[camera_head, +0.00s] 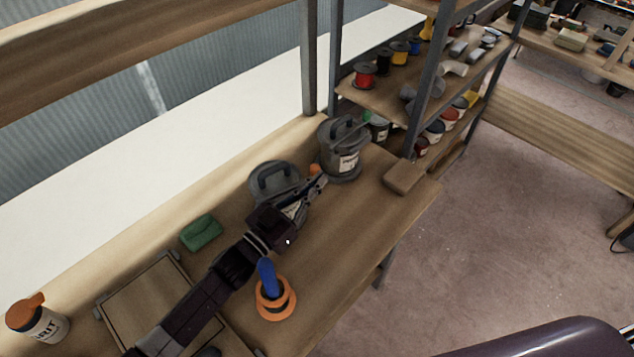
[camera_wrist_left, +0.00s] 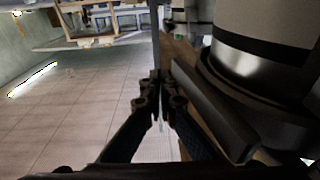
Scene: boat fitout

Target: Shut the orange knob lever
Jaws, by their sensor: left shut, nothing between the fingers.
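A small orange knob (camera_head: 314,169) shows between two grey lidded canisters on the wooden workbench (camera_head: 330,245). The rest of its lever is hidden or too small to make out. My left gripper (camera_head: 321,181) is shut and empty, with its tips close to the knob; I cannot tell whether they touch it. In the left wrist view the shut fingers (camera_wrist_left: 158,82) are beside a large pale cylinder with a dark base (camera_wrist_left: 255,75). A dark flat bar (camera_wrist_left: 215,112) lies just right of the fingers. My right gripper is not in view.
The near canister (camera_head: 272,176) is partly behind my arm; the far canister (camera_head: 343,160) stands beyond. Orange tape rolls with a blue item (camera_head: 267,277), a green block (camera_head: 201,233), a wooden block (camera_head: 403,177) and an orange-topped bottle (camera_head: 40,322) are on the bench. Shelves (camera_head: 380,100) rise behind.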

